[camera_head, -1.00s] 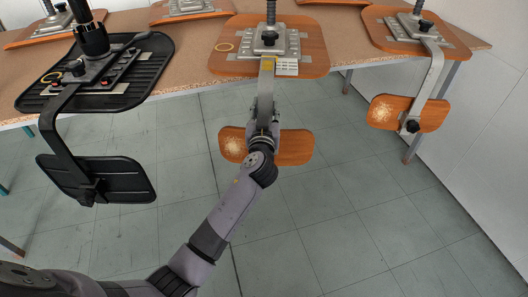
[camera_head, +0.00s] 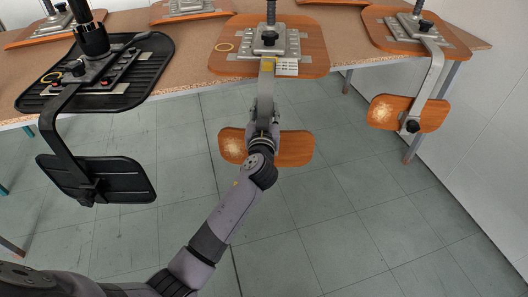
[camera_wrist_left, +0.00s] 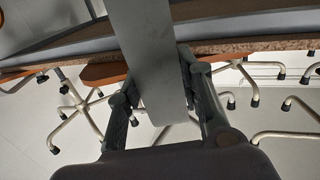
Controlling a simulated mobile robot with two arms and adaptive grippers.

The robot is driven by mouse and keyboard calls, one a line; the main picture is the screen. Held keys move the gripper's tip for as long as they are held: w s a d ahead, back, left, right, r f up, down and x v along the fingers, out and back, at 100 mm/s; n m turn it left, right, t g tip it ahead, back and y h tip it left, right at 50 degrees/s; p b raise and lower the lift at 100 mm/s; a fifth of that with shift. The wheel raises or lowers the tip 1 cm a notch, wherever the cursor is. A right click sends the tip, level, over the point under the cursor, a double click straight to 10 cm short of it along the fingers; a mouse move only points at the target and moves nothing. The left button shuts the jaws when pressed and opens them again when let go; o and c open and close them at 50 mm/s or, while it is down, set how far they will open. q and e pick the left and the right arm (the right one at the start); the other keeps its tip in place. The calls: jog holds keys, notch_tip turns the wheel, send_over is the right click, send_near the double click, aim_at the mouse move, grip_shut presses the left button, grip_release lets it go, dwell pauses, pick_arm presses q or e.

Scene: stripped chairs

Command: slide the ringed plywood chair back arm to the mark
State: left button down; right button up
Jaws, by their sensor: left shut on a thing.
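A yellow patch (camera_head: 267,64) and a white ruled label (camera_head: 287,67) show by the arm near that edge. My left gripper (camera_head: 264,112) is shut on the back arm, just above the backrest. In the left wrist view the back arm (camera_wrist_left: 150,60) runs between my fingers (camera_wrist_left: 160,82). My right gripper is not in view.
Another plywood chair (camera_head: 380,30) is at the right. More seats lie behind on the bench (camera_head: 185,70). The floor in front is clear.

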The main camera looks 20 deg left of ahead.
pick_arm(q)
jog(key=shift+v, duration=0.85)
jog(key=shift+s+d, duration=0.1)
jog(key=shift+s, duration=0.3)
jog(key=shift+s+d, duration=0.15)
jog(key=shift+s, duration=0.3)
jog(key=c, duration=0.8)
grip_release()
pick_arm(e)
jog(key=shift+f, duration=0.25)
pick_arm(q)
jog(key=shift+v, duration=0.85)
jog(key=v, duration=0.4)
jog(key=shift+s, duration=0.15)
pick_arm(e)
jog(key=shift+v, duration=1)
